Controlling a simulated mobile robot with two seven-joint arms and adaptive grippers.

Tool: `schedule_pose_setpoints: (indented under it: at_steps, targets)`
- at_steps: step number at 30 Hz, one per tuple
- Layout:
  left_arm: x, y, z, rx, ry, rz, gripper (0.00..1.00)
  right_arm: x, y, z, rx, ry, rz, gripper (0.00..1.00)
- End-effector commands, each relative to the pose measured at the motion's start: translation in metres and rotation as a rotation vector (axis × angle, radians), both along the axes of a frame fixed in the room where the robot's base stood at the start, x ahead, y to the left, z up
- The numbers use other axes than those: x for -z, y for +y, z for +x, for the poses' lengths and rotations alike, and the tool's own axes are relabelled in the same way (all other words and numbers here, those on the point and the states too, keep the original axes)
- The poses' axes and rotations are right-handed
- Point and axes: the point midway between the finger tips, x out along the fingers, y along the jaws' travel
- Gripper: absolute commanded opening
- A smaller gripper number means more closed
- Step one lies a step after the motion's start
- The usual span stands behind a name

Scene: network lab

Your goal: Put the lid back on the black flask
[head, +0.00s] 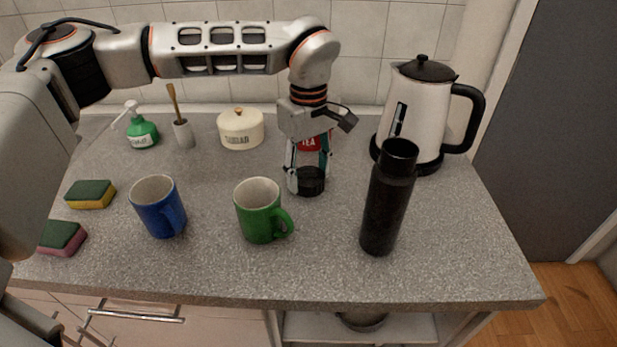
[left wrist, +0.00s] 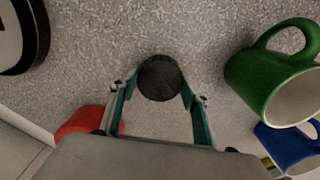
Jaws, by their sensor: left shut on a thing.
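The black flask (head: 387,212) stands upright on the counter at the right of the head view, its dark mouth open at the top. The black lid (head: 311,184) is a short round cap left of the flask, and it also shows in the left wrist view (left wrist: 160,78). My left gripper (head: 308,178) points down and is shut on the lid, one finger on each side of it; its fingers also show in the left wrist view (left wrist: 158,92). I cannot tell whether the lid touches the counter. My right gripper is not in view.
A kettle (head: 413,110) stands behind the flask. A red tea canister (head: 309,143) is partly hidden behind my gripper. A green mug (head: 258,211) and a blue mug (head: 157,208) stand left. A sugar pot (head: 240,131), soap bottle (head: 142,135) and sponges (head: 90,195) lie farther left.

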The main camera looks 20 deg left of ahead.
Motion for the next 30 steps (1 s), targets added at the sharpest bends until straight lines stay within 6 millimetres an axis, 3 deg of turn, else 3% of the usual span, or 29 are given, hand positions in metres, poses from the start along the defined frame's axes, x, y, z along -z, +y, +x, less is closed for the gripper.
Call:
schedule_pose_setpoints:
  at_steps: [5, 11, 14, 24, 30]
  targets:
    - [-0.004, 0.0, 0.0, 0.0, -0.001, 0.0, 0.28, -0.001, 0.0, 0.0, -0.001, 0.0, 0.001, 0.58]
    - [-0.026, 0.0, 0.001, 0.0, -0.004, 0.001, 0.28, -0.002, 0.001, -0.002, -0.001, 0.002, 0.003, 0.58]
    - [-0.046, 0.0, 0.001, -0.001, -0.006, 0.0, 0.28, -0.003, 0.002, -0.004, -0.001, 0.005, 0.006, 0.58]
    - [-0.14, 0.0, 0.0, -0.002, -0.006, 0.0, 0.28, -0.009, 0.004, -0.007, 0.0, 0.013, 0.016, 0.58]
    - [-0.179, 0.0, 0.0, -0.001, -0.005, 0.0, 0.28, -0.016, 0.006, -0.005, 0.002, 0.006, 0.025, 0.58]
